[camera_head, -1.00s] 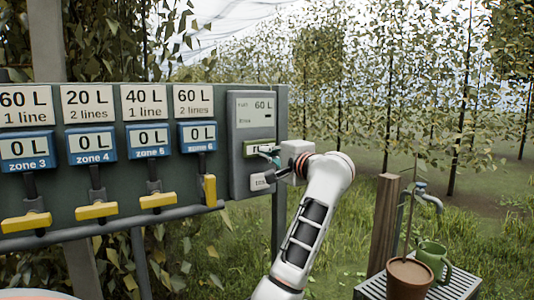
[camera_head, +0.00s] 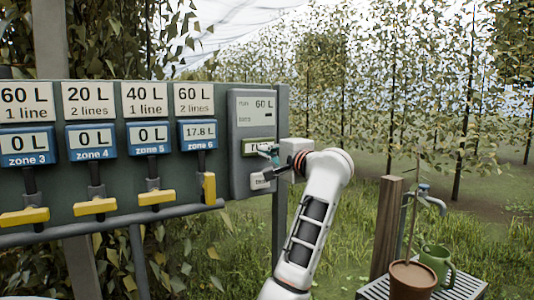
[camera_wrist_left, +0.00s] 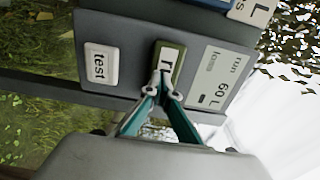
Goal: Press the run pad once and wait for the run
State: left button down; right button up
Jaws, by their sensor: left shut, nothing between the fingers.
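The run pad (camera_head: 256,147) is a green-framed pad with a pale label on the grey control panel (camera_head: 240,120), below a display reading "run 60 L". In the left wrist view the run pad (camera_wrist_left: 167,64) is partly hidden by my fingertips. My left gripper (camera_head: 272,155) is shut and empty, its tips at the lower part of the pad; I cannot tell whether they touch it. The zone 6 counter (camera_head: 198,134) reads 17.8 L, and its yellow lever (camera_head: 209,187) stands upright. My right gripper is not in view.
The test pad (camera_wrist_left: 98,64) sits beside the run pad. The zone 3, 4 and 5 counters read 0 L, with their yellow levers (camera_head: 95,206) crosswise. A grated stand (camera_head: 462,292) with a potted plant and green watering can is at lower right.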

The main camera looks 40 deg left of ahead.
pick_arm(q)
jog(key=v, duration=1.2)
jog(key=shift+d+r+b, duration=0.25)
jog(key=shift+d+b, duration=0.05)
jog(key=shift+b, duration=0.05)
